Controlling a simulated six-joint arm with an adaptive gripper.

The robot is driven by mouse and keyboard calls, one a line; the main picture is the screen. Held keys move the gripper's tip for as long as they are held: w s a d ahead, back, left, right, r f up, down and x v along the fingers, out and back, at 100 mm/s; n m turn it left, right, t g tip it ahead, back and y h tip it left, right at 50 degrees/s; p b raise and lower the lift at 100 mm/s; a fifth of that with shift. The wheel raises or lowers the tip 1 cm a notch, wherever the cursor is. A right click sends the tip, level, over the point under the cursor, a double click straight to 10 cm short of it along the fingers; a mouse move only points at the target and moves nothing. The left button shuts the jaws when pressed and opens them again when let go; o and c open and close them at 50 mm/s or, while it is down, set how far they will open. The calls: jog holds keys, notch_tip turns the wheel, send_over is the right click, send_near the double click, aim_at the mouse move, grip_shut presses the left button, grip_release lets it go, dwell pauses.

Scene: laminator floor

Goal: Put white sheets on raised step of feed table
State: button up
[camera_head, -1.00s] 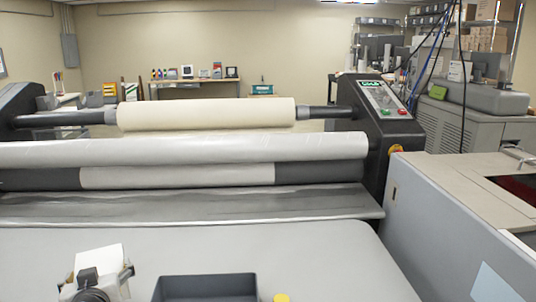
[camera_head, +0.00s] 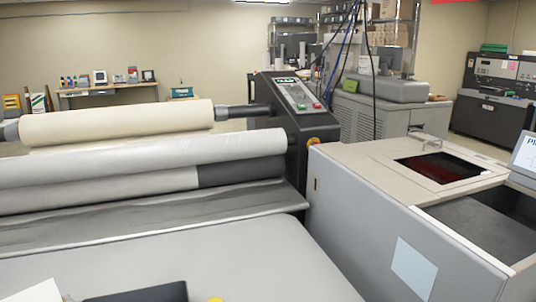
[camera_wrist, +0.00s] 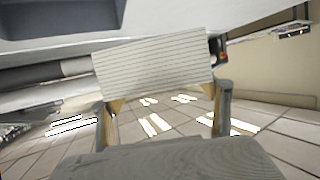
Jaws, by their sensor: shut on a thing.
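My gripper (camera_wrist: 162,112) is shut on a block of white sheets (camera_wrist: 155,65), which shows thin layered lines in the wrist view. The block sits between the two fingertips, slightly tilted in that view. The grey feed table (camera_head: 210,262) fills the lower middle, in front of the rollers. A dark grey band (camera_head: 200,228) runs between table and rollers; I cannot tell whether it is the raised step.
A dark tray (camera_head: 140,293) and a yellow round thing (camera_head: 214,299) are at the table's front edge, cut off by the frame. A grey cabinet machine (camera_head: 375,225) stands to the right. The laminator's control panel (camera_head: 295,95) rises behind. The middle of the table is clear.

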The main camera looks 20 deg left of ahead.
jog(key=s+d+g, duration=0.1)
jog(key=s+d, duration=0.1)
jog(key=d, duration=0.7)
jog(key=s+d+f+n+g, duration=0.1)
jog(key=s+d, duration=0.1)
jog(key=d, duration=0.8)
jog(key=shift+s+d+f+n, duration=0.15)
jog(key=shift+d+f+n, duration=0.05)
jog(key=shift+f+n, duration=0.1)
jog(key=w+d+m+t+h, duration=0.1)
jog(key=w+d, duration=0.4)
jog(key=w, duration=0.5)
jog(key=w+d+m+t+h, duration=0.2)
jog(key=w+d+m+t, duration=0.2)
jog(key=w, duration=0.6)
jog(key=w+d+m+t+h, duration=0.1)
jog(key=w+d+m+t, duration=0.2)
jog(key=w+d, duration=0.5)
jog(key=shift+w, duration=0.9)
